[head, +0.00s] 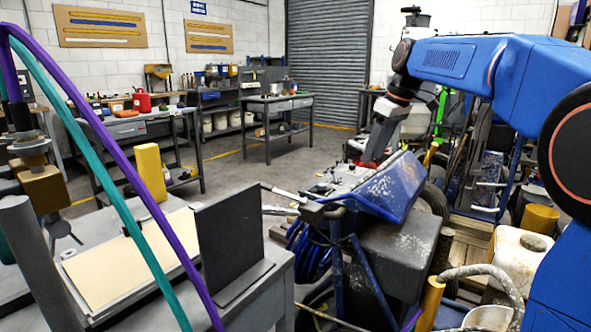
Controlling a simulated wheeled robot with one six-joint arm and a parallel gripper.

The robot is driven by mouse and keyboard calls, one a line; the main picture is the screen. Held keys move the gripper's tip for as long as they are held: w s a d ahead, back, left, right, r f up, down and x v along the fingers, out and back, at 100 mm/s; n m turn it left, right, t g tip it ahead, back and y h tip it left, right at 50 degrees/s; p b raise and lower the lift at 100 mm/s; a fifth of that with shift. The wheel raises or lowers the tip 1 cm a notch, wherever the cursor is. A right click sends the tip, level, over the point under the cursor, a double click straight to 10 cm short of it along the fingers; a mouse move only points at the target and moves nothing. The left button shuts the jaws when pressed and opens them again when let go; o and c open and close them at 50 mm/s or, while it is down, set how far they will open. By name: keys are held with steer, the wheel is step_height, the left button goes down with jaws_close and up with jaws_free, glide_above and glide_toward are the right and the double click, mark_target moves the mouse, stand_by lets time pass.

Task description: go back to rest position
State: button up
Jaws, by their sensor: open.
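My blue arm (470,62) reaches in from the right edge and bends down at its black and white wrist (398,85). My gripper (376,145) hangs below the wrist, pointing down, above the far part of the line striper. It is small and its fingers are hard to make out against the clutter. I see nothing clearly held in it. The line striper (385,190), with a worn blue hood, a handle and a grey tank, stands below and in front of it. I cannot tell whether the gripper touches anything there.
Worktables (277,108) stand behind. Open floor (245,175) lies mid-left.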

steer(key=s+d+f+m+h, duration=0.1)
steer(key=s+f+m, duration=0.15)
steer(key=s, duration=0.55)
steer(key=s+d+f+m+t, duration=0.15)
steer(key=s+f, duration=0.25)
steer(key=s, duration=0.4)
steer(key=s+d+f+m+h, duration=0.1)
steer(key=s+d+f, duration=0.15)
steer(key=s, duration=0.55)
steer(key=s+d+f+m, duration=0.2)
steer(key=s+f+m, duration=0.2)
steer(key=s+f, duration=1.1)
steer(key=shift+s+f+t+h, duration=0.35)
steer(key=shift+s+f+h, duration=0.05)
steer(key=shift+f, duration=0.05)
